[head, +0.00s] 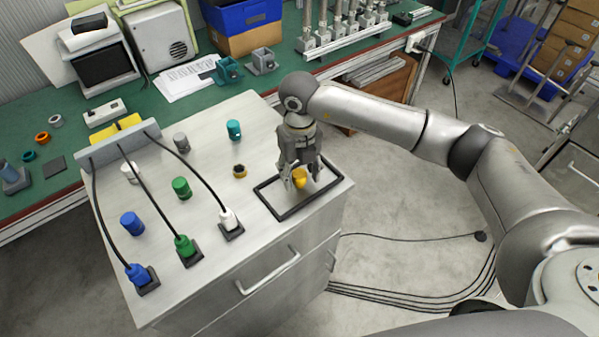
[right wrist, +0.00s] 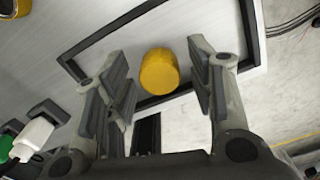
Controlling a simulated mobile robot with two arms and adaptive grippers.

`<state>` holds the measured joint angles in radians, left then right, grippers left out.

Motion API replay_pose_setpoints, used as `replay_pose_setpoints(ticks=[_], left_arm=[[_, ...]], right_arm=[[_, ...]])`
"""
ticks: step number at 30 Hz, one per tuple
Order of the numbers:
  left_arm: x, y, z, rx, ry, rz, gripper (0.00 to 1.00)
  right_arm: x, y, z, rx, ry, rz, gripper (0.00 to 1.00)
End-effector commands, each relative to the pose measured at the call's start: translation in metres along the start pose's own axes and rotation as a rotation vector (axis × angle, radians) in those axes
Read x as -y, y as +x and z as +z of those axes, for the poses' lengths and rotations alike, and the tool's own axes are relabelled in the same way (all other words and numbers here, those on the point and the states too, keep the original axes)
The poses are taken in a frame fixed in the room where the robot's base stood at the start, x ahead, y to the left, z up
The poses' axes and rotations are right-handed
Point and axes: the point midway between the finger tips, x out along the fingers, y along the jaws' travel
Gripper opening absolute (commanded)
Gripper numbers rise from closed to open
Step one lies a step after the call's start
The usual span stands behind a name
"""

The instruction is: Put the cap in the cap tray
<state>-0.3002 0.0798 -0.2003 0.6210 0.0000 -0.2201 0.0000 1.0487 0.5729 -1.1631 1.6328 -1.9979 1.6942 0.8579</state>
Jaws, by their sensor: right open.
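The yellow cap (head: 299,177) is between the fingertips of my right gripper (head: 302,178), within the outline of the cap tray. The tray is a dark square rim (head: 278,213) on the cabinet top. In the right wrist view, the cap (right wrist: 159,72) sits between the two open fingers (right wrist: 163,88), with a gap on each side. The tray rim (right wrist: 112,37) surrounds it there, and the cap lies close to one side. I cannot tell if the cap's underside touches the tray floor. My left gripper is not in view.
A brass-coloured ring fitting (head: 239,171) stands left of the tray. Green (head: 181,188), blue (head: 131,223), teal (head: 234,130) and grey cylinders stand on the cabinet top (head: 205,215). Cabled plugs, including a white one (head: 229,219), stand near its front edge. A green bench lies behind.

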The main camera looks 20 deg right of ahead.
Motion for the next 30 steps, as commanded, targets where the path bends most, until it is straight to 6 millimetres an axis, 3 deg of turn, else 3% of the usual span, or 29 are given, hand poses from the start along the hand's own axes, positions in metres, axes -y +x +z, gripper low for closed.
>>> replay_pose_setpoints(ticks=[9, 15, 21, 30], left_arm=[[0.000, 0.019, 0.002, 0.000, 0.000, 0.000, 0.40], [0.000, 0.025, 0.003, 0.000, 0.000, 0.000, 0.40], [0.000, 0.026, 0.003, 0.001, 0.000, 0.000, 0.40], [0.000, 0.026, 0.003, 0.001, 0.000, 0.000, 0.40]], right_arm=[[0.000, -0.068, 0.002, 0.009, -0.002, 0.000, 0.50], [0.000, -0.100, 0.001, 0.006, 0.000, 0.000, 0.50], [0.000, -0.113, 0.000, 0.003, -0.001, 0.000, 0.50], [0.000, -0.114, 0.000, 0.003, -0.001, 0.000, 0.50]])
